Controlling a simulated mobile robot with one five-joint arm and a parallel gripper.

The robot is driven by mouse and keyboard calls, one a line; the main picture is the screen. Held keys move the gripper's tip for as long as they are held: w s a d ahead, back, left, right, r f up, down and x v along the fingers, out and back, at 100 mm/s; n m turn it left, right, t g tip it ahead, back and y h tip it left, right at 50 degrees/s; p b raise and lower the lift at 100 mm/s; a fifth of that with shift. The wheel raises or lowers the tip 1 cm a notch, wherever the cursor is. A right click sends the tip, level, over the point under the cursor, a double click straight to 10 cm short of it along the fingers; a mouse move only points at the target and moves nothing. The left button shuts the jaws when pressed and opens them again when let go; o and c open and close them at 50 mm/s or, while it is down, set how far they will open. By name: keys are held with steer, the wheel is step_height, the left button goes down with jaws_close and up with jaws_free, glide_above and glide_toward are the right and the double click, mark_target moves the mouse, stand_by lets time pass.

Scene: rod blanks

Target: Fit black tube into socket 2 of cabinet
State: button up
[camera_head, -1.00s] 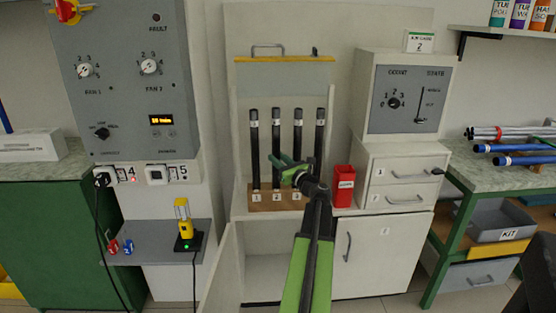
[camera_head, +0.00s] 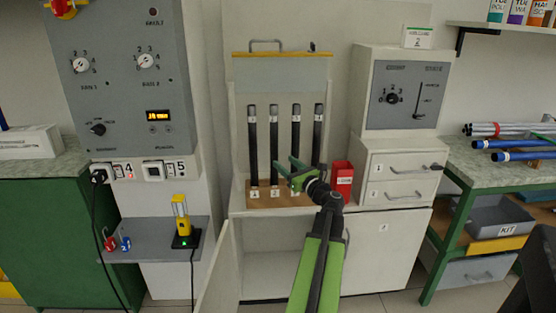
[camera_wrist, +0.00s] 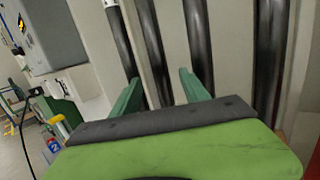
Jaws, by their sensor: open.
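Several black tubes stand upright in a row in the open-fronted cabinet (camera_head: 281,70), their feet at a wooden block with number labels (camera_head: 262,203). The tube above label 1 (camera_head: 253,145), the tube above label 2 (camera_head: 274,140), a third (camera_head: 295,130) and a rightmost one (camera_head: 318,130) show in the head view. Their lower right parts are partly hidden by my arm. My gripper (camera_head: 284,162) is open in front of the middle tubes. In the wrist view its green fingers (camera_wrist: 158,92) are apart, with dark tubes behind them; whether one lies between them in depth is unclear.
A red box (camera_head: 341,180) stands right of the block, beside a drawer unit (camera_head: 405,165). A lower cabinet door (camera_head: 222,270) stands open at the left. A yellow device (camera_head: 182,222) sits on a grey shelf. Blue tubes (camera_head: 515,150) lie on the right table.

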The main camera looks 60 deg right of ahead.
steer(key=b+v, duration=0.1)
steer(key=v, duration=1)
steer(key=shift+a, duration=0.1)
